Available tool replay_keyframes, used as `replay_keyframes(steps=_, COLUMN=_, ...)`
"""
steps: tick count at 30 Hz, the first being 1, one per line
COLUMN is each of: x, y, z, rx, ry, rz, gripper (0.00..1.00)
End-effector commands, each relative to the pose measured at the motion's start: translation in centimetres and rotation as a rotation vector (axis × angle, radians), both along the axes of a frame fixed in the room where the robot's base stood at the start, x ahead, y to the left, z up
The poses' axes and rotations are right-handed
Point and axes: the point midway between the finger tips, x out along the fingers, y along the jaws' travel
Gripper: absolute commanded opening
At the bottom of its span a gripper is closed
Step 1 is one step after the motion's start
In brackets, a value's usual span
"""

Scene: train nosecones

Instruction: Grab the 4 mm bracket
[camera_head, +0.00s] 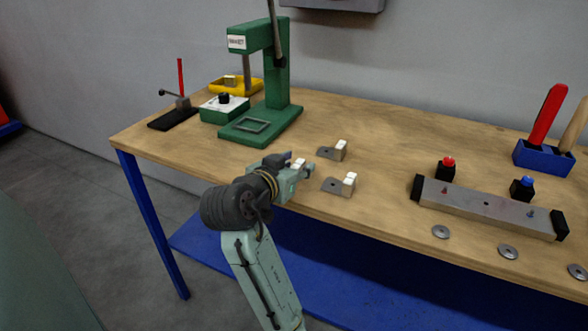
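Two small brackets, each a flat grey plate with an upright white-topped block, lie on the table: one bracket (329,153) farther back and another bracket (336,185) nearer the front edge. Another white-topped block (299,163) shows right at my gripper, probably a third bracket, mostly hidden by the gripper. No size marking is readable, so I cannot tell which one is 4 mm. My gripper (306,172) is low at the table's front edge, left of the two visible brackets. Its fingers are too small and overlapped to show whether they are open or closed on the block.
A green press (277,85) stands behind on the wooden table (385,135), with a green box (224,109), yellow tray (233,87) and red-handled tool (181,85) to its left. A metal bar fixture (485,205), several washers and a blue tool holder (543,157) are right.

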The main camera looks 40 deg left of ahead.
Motion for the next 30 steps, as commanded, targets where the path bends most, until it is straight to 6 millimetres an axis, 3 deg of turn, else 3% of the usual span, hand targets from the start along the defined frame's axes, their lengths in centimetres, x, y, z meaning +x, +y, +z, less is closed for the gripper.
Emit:
replay_keyframes(steps=2, x=-0.03, y=0.00, z=-0.01, rx=0.000, ry=0.000, rz=0.000, gripper=0.39)
replay_keyframes(steps=19, x=-0.06, y=0.01, z=0.01, rx=-0.001, ry=0.000, rz=0.000, gripper=0.01)
replay_keyframes(steps=30, x=-0.07, y=0.00, z=0.03, rx=0.000, ry=0.000, rz=0.000, gripper=0.00)
